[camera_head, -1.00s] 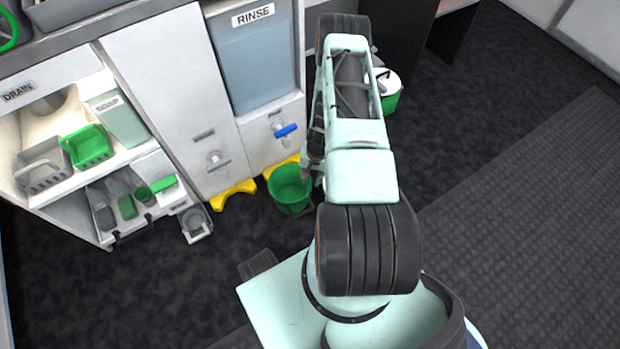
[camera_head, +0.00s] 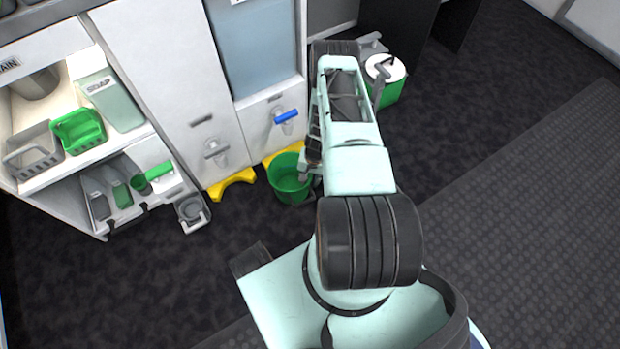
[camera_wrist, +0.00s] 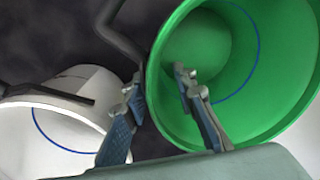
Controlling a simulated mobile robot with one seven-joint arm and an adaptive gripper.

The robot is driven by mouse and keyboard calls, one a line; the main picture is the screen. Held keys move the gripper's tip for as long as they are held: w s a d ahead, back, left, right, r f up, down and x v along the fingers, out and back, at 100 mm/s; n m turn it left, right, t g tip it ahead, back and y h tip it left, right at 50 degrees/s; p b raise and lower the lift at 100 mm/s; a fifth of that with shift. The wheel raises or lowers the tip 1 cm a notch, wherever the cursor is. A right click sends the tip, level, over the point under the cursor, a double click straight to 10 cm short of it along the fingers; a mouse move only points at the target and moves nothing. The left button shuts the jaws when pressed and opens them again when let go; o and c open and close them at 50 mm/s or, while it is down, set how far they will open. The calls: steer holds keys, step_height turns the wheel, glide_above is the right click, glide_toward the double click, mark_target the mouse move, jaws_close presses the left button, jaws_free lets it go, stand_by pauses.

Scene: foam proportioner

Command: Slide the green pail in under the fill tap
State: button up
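The green pail (camera_head: 284,187) stands upright on the dark floor, in front of the cabinet and near a yellow floor piece (camera_head: 285,154). A tap with a blue lever (camera_head: 286,117) is on the cabinet front above and behind it; a grey tap (camera_head: 215,150) is to the left. No readable label marks either as the fill tap. In the wrist view the pail (camera_wrist: 240,70) fills the upper right. My gripper (camera_wrist: 156,84) straddles its near rim, one finger over the opening, the other outside. The fingers look apart. My arm hides the pail's right side in the head view.
A white pail (camera_wrist: 70,125) with a blue line and dark handle is close left in the wrist view. A second yellow piece (camera_head: 232,183) and a small grey holder (camera_head: 192,212) lie left. A white-topped green container (camera_head: 383,80) stands beyond my arm. The floor in front is clear.

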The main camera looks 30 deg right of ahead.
jaws_close()
stand_by(0.5)
